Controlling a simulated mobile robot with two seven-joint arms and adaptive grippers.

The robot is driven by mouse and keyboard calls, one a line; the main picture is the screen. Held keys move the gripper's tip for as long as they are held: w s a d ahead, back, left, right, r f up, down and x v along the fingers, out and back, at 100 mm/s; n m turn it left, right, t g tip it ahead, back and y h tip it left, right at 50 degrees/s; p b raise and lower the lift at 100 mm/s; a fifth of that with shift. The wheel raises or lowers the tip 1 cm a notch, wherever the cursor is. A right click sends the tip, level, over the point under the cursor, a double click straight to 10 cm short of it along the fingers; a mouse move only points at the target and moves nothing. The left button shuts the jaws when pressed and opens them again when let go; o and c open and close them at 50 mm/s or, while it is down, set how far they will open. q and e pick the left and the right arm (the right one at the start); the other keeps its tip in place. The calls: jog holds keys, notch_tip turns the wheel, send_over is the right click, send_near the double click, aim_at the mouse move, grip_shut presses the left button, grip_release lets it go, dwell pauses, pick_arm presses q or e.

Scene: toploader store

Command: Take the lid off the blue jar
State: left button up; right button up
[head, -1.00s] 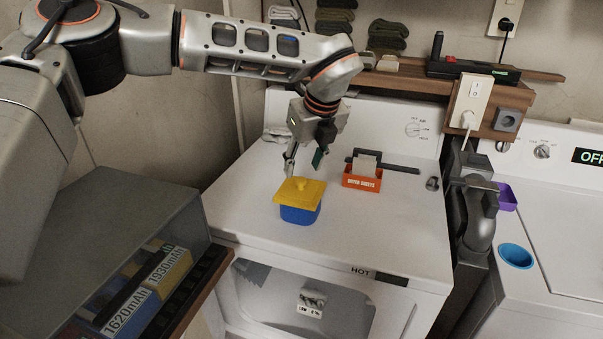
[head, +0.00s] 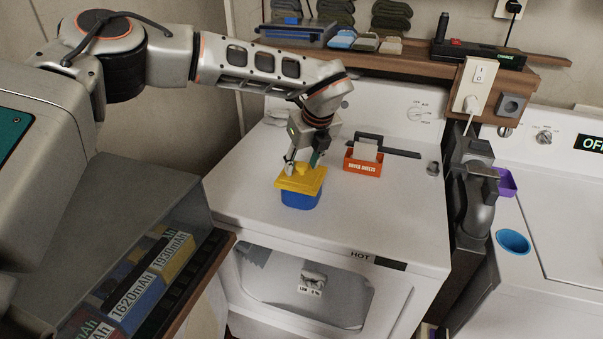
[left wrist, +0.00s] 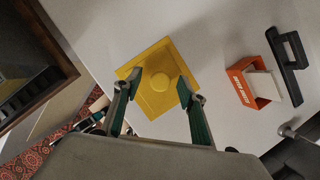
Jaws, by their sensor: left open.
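The blue jar (head: 299,200) stands upright on the white dryer top. I cannot tell whether the fingers touch the lid. My right gripper is not in view.
An orange dryer sheets box (head: 362,164) stands right of the jar, with a black handled object (head: 390,149) behind it. A shelf (head: 430,64) runs along the back wall. A battery case (head: 150,190) is at the left. The dryer top in front of the jar is clear.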

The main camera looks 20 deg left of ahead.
pick_arm(q)
grip_shut()
jog(key=shift+r, duration=0.1)
